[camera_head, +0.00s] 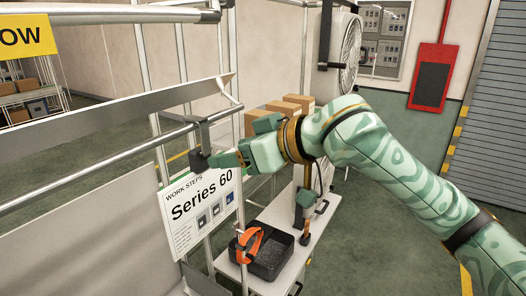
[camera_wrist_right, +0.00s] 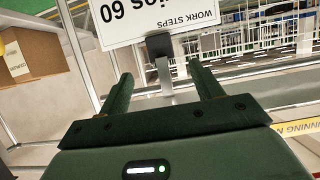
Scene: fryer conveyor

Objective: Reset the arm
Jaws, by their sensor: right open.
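My right arm (camera_head: 395,150) is green with a pale swirl pattern and reaches in from the lower right. My right gripper (camera_head: 225,159) is beside a dark bracket (camera_head: 201,135) that hangs on the metal rail, above the Series 60 sign. In the right wrist view its two green fingers (camera_wrist_right: 163,86) are spread apart. A metal strip with a dark block (camera_wrist_right: 160,45) shows between or beyond them; I cannot tell whether they touch it. My left gripper is not in view.
The white Series 60 sign (camera_head: 200,209) hangs below the rail. Cardboard boxes (camera_head: 257,121) and a large fan (camera_head: 343,50) stand behind. Green floor lies open at right.

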